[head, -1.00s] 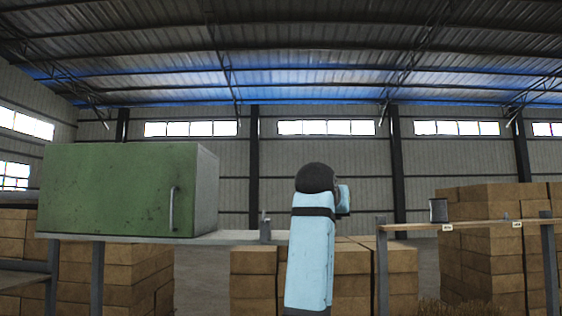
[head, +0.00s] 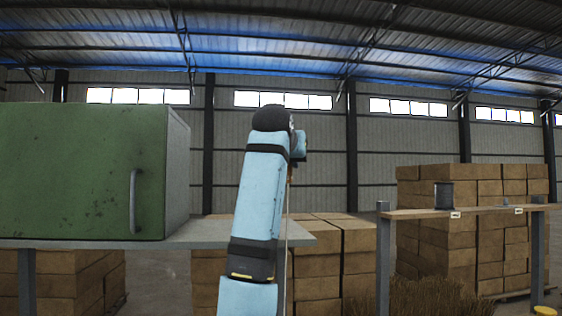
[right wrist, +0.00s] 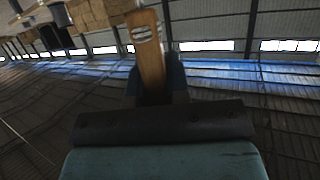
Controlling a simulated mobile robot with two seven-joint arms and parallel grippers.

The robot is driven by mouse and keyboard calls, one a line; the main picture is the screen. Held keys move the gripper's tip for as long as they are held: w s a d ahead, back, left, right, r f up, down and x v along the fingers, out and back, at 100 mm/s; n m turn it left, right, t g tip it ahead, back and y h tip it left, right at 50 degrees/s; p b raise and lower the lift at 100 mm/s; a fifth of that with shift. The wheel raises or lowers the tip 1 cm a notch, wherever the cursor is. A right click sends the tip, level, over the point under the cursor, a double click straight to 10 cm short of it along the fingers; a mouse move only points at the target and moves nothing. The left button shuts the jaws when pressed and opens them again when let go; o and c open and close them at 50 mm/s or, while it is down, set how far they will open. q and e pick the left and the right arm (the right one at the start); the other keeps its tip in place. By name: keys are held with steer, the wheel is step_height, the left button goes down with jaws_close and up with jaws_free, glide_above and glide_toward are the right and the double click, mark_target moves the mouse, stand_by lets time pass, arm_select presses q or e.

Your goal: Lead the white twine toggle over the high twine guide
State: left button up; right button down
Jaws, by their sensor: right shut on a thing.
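My right arm is raised in the middle of the head view, and its gripper (head: 298,147) is partly hidden behind my own wrist. In the right wrist view my right gripper (right wrist: 155,84) is shut on a wooden bar with a pale mark, which looks like the twine toggle (right wrist: 148,52). A thin white line of twine (head: 286,255) hangs down beside my arm in the head view. I cannot make out the high twine guide; my arm covers part of the grey shelf's edge. My left gripper is not in view.
A green cabinet (head: 80,172) stands on a grey shelf (head: 205,236) at the left. A wooden shelf (head: 405,214) on grey posts carries a dark spool (head: 444,196) at the right. Stacked cartons (head: 343,262) stand behind. Straw-like bristles (head: 435,297) show below the wooden shelf.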

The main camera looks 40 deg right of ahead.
steer(key=s+a, duration=0.1)
steer(key=a, duration=1.1)
steer(key=shift+s+a+r, duration=0.15)
steer(key=shift+s+a, duration=0.1)
steer(key=shift+a, duration=0.1)
stand_by(0.5)
